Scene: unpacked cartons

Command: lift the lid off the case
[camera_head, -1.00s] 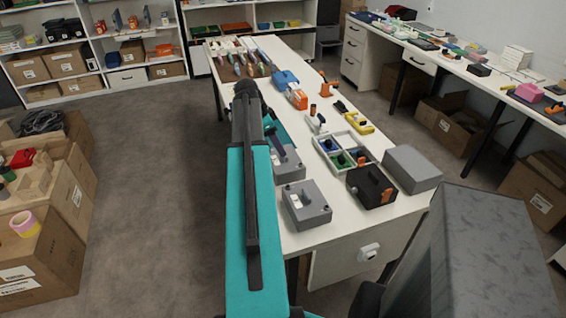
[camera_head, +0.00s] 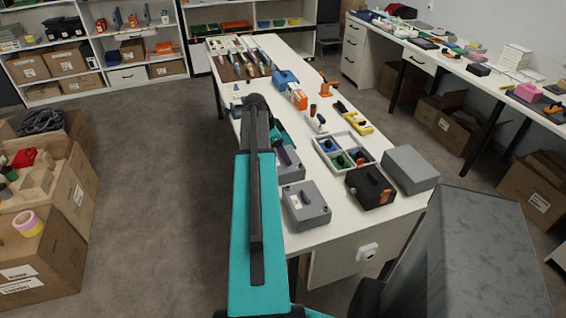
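Several box-like things stand at the near end of the white table (camera_head: 340,233); I cannot tell for sure which is the case. A black case (camera_head: 364,200) with a handle and orange parts stands to the right. A plain grey box (camera_head: 411,170) stands at the right edge. My gripper (camera_head: 288,159) seems to be the dark part over the rear grey box; its fingers are too small to make out.
A divided tray (camera_head: 322,156) with blue and green items lies behind the black case. A yellow tool (camera_head: 356,123), an orange-white item (camera_head: 298,99) and a blue item (camera_head: 286,79) lie farther back. Grey floor (camera_head: 150,180) between is clear.

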